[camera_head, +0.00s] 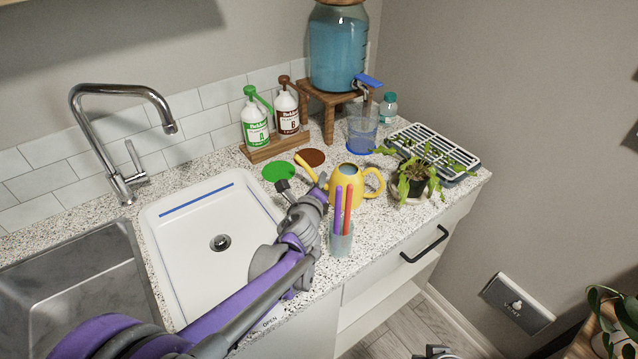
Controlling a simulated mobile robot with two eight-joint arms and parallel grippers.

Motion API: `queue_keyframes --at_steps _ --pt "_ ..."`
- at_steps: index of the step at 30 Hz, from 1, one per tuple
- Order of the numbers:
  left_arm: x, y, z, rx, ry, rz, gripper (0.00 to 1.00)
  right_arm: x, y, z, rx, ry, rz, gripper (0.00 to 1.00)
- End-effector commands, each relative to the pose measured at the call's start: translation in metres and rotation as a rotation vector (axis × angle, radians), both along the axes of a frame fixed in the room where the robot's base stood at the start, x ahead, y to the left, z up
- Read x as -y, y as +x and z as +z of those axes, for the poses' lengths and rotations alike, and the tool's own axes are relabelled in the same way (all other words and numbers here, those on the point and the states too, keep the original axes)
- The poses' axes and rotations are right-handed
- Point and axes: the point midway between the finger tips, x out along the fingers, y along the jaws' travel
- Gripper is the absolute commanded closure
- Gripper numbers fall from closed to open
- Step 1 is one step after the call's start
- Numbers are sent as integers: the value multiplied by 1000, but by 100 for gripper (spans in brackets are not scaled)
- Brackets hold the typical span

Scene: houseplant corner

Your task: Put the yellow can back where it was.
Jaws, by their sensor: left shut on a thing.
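The yellow can (347,184) is upright on or just above the speckled counter, right of the white basin. I cannot tell whether its base touches the counter. Its spout points up and left, and its handle is on the right. Blue shows in its open top. My left gripper (322,181) reaches in from the lower left and is shut on the yellow can at its left side, near the spout. The wrist hides part of the contact. A small grey part at the bottom edge (435,352) may be my right gripper; its jaws cannot be made out.
A cup with purple and red sticks (341,243) stands close in front of the can. Green (279,171) and brown (310,157) discs lie behind it. A potted plant (414,182) is to its right, with a blue-tinted beaker (362,133) behind. The white basin (200,215) is empty.

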Motion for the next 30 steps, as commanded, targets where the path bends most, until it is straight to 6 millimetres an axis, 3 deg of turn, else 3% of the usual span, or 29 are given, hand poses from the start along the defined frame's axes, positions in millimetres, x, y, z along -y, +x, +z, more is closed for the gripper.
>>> queue_keyframes --at_steps 9,10,15,24,30 --pt "0 0 -3 0 -1 -1 100 0 0 -1 0 0 0 100" --pt "0 0 -4 0 0 0 74 0 0 -1 0 0 0 100" --pt "0 0 -3 0 0 0 48 0 0 -1 0 0 0 100" --pt "0 -1 -1 0 0 0 48 0 0 0 0 0 0 100" --pt "-2 -26 5 0 1 -2 48 0 0 2 1 0 0 100"
